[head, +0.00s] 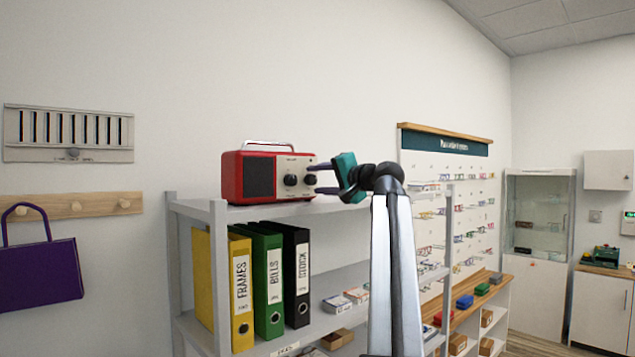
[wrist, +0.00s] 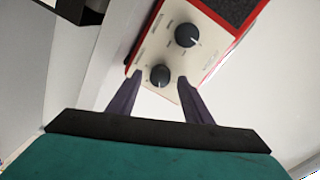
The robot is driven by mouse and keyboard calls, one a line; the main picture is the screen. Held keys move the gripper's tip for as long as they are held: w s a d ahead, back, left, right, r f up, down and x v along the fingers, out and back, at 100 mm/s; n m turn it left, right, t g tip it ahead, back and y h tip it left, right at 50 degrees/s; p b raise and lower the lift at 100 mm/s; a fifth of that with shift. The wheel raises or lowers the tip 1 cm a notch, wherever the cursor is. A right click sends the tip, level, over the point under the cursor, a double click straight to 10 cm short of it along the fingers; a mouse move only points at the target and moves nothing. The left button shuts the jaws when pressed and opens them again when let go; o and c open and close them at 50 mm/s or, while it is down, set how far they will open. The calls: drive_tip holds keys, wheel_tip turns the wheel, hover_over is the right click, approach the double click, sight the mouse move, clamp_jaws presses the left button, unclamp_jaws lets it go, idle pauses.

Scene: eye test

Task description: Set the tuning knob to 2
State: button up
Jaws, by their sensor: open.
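A red radio (head: 262,176) with a dark speaker grille and a cream front panel stands on the top of the grey shelf. Its panel carries two black knobs, a left one (head: 290,180) and a right one (head: 310,180). My gripper (head: 318,179) is open, its dark fingers pointing at the right knob from the front. In the wrist view this knob (wrist: 159,76) shows between the two fingertips, with a gap on each side. The other knob (wrist: 187,35) is beyond them, with a pale pointer mark. The panel lettering is too small to read, so I cannot tell which knob is tuning.
The grey shelf (head: 205,209) holds yellow, green and black binders (head: 296,275) and small boxes below the radio. A purple bag (head: 40,275) hangs on the left. An eyeglass display board (head: 450,145) is on the wall at right. The shelf top right of the radio is clear.

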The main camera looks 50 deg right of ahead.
drive_tip(key=s+a+b, duration=0.1)
drive_tip(key=s+b, duration=0.3)
drive_tip(key=s, duration=0.9)
drive_tip(key=shift+a+r, duration=0.15)
drive_tip(key=shift+r, duration=0.15)
